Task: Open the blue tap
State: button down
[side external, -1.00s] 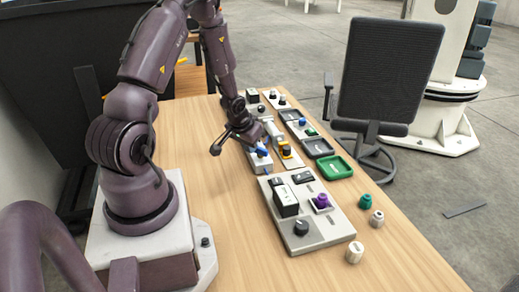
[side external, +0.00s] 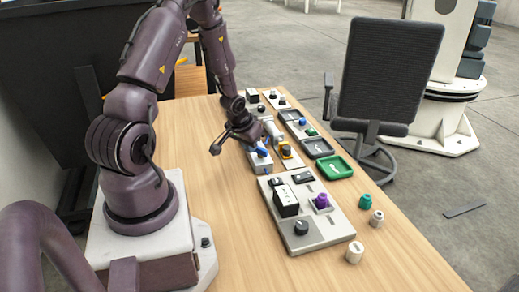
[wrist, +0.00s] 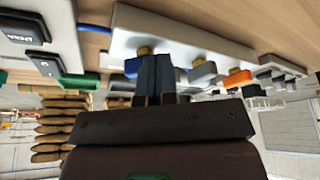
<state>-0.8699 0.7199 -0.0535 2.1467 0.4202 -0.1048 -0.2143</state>
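The blue tap (side external: 262,153) sits on a pale block near the middle of the table in the side view. In the wrist view its blue handle (wrist: 132,68) shows just left of my fingers, with a bit of blue also to their right; the part between is hidden. My gripper (side external: 256,146) is low at the tap. Its two dark fingers (wrist: 159,72) are together in the wrist view, in front of or against the handle; I cannot tell whether they touch it. A grey handle (wrist: 202,72) and an orange handle (wrist: 238,78) are on the same pale panel, to the right.
A panel (side external: 326,232) with a black knob, switches and a purple knob lies nearer the camera. A green tray (side external: 334,167) and dark trays line the far side. Loose teal and white caps (side external: 355,252) stand near the right edge. Bare wood is free on the left.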

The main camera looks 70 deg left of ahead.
jog(key=shift+w, duration=0.15)
dwell(0.6)
jog(key=shift+w+d, duration=0.45)
jog(key=shift+w, duration=0.4)
jog(key=shift+s, duration=0.1)
jog(key=s, duration=0.1)
jog(key=s+d, duration=0.1)
jog(key=s, duration=0.3)
jog(key=shift+d+r, duration=0.15)
jog(key=shift+d, duration=0.2)
jog(key=v, duration=0.9)
jog(key=shift+r, duration=0.35)
jog(key=shift+s, duration=0.1)
